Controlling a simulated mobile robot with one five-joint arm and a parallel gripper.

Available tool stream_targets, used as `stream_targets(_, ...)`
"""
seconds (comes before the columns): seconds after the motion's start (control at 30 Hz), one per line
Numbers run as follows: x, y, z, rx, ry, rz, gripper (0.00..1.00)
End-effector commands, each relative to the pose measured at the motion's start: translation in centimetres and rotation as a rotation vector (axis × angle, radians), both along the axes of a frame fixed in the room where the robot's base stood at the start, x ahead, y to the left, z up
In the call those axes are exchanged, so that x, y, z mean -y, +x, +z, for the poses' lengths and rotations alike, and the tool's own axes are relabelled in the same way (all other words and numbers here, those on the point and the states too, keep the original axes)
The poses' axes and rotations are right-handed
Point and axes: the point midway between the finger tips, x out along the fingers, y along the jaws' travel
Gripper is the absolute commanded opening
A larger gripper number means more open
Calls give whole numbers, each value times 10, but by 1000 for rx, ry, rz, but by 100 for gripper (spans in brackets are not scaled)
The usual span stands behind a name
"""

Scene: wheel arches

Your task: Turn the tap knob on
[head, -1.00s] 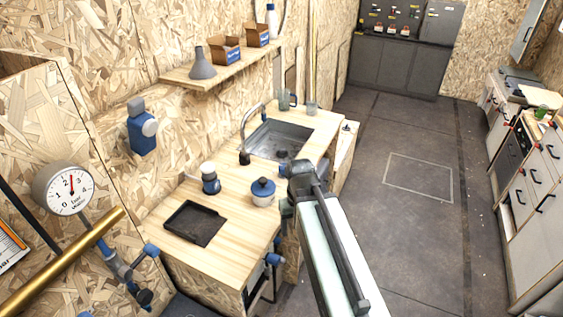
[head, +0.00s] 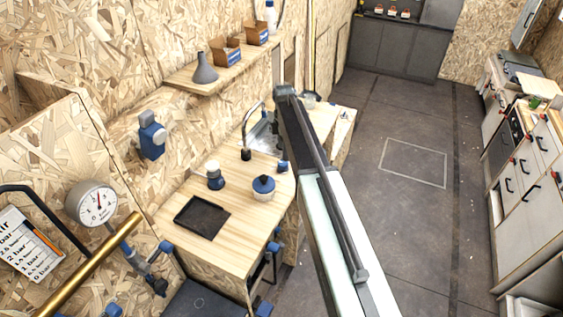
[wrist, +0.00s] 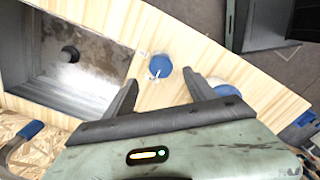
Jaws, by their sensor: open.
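A round blue knob (wrist: 160,65) with a small pale pointer stands on the wooden counter beside the sink (wrist: 75,60) in the wrist view. I take it for the tap knob; it also seems to show in the head view (head: 283,166), beside my arm. My gripper (wrist: 162,78) is open and empty. Its two dark fingers point towards the knob, one to either side of it in the picture, and I see no contact. In the head view my arm hides part of the sink, and the fingers cannot be made out. The curved tap spout (head: 247,128) rises beside the sink.
A pressure gauge (head: 92,204) and brass pipe (head: 85,265) are at the left. Open floor (head: 410,220) lies right of the counter.

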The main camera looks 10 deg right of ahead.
Motion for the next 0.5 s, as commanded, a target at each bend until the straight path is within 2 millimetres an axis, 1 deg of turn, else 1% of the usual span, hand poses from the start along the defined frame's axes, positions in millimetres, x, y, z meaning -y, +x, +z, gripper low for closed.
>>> stream_targets(0.03,0,0,-12,0,0,0,64)
stream_targets(0.3,-1,0,-59,0,0,-1,64)
stream_targets(0.4,-1,0,-70,0,0,-1,64)
stream_targets(0.5,-1,0,-73,0,0,-1,64)
